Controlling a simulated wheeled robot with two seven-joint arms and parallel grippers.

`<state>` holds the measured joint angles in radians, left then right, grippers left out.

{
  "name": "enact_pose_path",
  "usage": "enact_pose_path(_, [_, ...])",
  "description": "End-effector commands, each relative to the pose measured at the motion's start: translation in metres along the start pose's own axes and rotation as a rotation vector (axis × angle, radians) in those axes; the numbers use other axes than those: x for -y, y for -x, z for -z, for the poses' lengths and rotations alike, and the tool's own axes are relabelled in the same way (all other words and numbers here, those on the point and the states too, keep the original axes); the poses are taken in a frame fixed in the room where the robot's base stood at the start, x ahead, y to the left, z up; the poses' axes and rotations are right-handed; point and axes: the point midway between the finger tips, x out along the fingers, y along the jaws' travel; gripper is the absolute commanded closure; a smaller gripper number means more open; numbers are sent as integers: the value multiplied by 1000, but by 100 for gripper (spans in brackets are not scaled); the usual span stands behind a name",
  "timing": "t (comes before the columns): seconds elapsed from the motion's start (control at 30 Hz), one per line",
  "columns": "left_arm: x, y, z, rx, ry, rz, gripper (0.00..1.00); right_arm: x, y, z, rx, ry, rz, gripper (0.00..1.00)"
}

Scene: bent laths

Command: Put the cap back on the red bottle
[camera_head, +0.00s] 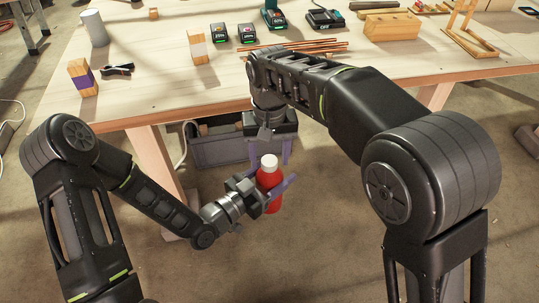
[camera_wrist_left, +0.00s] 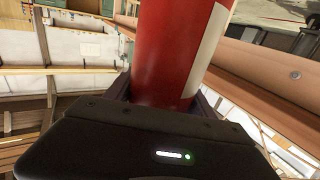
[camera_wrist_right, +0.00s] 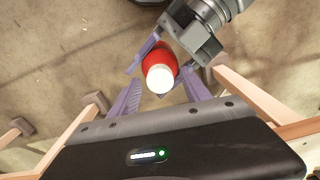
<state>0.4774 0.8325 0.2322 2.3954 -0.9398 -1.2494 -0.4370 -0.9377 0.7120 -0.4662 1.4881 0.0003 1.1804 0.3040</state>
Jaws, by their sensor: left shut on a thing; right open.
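The red bottle (camera_head: 270,190) is held upright in the air in front of the table. A white cap (camera_head: 269,162) shows on its top; how firmly it sits cannot be told. My left gripper (camera_head: 272,187) is shut around the bottle's body. In the left wrist view the red body (camera_wrist_left: 165,55) with a pale strip fills the space between the fingers. My right gripper (camera_head: 270,152) is open just above, fingers pointing down on both sides of the cap. The right wrist view looks down on the white cap (camera_wrist_right: 160,78) between its fingers, apart from them.
The wooden table (camera_head: 180,90) lies behind, holding wood blocks (camera_head: 196,47), a grey cylinder (camera_head: 94,28), batteries (camera_head: 218,32), a charger (camera_head: 325,18) and thin laths (camera_head: 310,47). A grey bin (camera_head: 215,150) stands underneath.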

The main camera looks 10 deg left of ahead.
Motion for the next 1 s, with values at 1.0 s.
enact_pose_path(1.0, [0, 0, 1, -1, 0, 0, 100, -3, 44, 1, 3, -6, 1, 48])
